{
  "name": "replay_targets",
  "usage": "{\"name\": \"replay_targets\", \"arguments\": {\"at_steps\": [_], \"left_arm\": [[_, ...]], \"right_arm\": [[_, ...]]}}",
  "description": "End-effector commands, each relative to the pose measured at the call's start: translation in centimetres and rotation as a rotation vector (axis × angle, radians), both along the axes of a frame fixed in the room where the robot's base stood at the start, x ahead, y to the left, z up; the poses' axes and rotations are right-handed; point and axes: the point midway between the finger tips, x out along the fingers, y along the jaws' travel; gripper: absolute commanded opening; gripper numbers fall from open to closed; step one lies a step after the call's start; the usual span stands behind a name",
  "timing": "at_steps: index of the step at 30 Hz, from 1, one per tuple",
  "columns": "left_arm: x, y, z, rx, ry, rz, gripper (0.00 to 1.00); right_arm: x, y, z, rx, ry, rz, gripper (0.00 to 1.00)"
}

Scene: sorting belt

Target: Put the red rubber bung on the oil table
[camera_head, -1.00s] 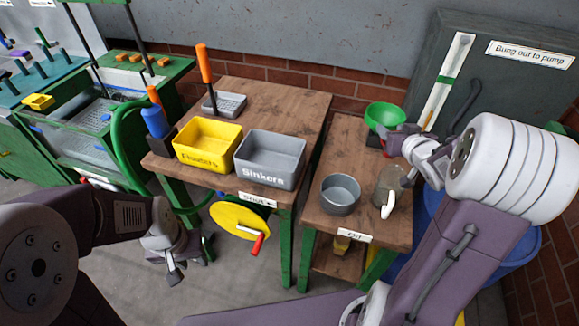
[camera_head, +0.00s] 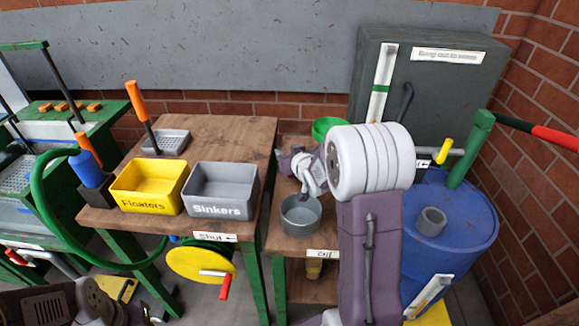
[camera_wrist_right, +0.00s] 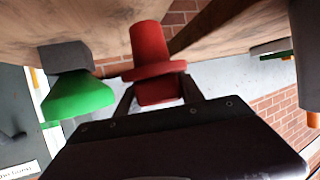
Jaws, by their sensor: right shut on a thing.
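The red rubber bung (camera_wrist_right: 150,48) is between the fingers of my right gripper (camera_wrist_right: 157,92) in the right wrist view, its stem and flange sticking out past the fingertips. In the head view my right gripper (camera_head: 287,160) is over the back left of the small wooden oil table (camera_head: 284,240), and the bung cannot be made out there. I cannot tell whether the bung touches the wood. My left gripper (camera_head: 152,316) is at the bottom left edge, mostly cut off.
The larger table (camera_head: 237,140) at left holds yellow Floaters (camera_head: 149,187) and grey Sinkers (camera_head: 221,189) bins. A blue drum (camera_head: 450,220) stands right.

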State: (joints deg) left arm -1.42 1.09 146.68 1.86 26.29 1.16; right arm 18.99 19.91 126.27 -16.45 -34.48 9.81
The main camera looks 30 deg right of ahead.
Motion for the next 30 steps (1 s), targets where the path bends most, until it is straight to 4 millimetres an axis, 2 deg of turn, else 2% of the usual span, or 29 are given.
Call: {"name": "replay_targets", "arguments": {"at_steps": [2, 8, 19, 20, 22, 30], "left_arm": [[0.0, 0.0, -0.2, 0.0, 0.0, 0.0, 0.36], [0.0, 0.0, -1.7, 0.0, 0.0, 0.0, 0.36], [0.0, 0.0, -2.0, 0.0, 0.0, 0.0, 0.36], [0.0, 0.0, -1.9, 0.0, 0.0, 0.0, 0.36], [0.0, 0.0, -1.8, 0.0, 0.0, 0.0, 0.36], [0.0, 0.0, -1.8, 0.0, 0.0, 0.0, 0.36]], "right_arm": [[0.0, 0.0, -0.5, 0.001, 0.001, 0.0, 0.03], [-0.1, -0.1, -4.1, 0.002, 0.004, -0.002, 0.03], [-0.1, -0.1, -4.4, 0.0, -0.001, -0.001, 0.03], [-0.1, -0.1, -4.4, 0.001, 0.0, -0.001, 0.48], [-0.1, -0.1, -4.3, 0.001, 0.0, -0.001, 0.67], [-0.1, -0.1, -4.3, 0.001, 0.0, -0.001, 0.67]]}}
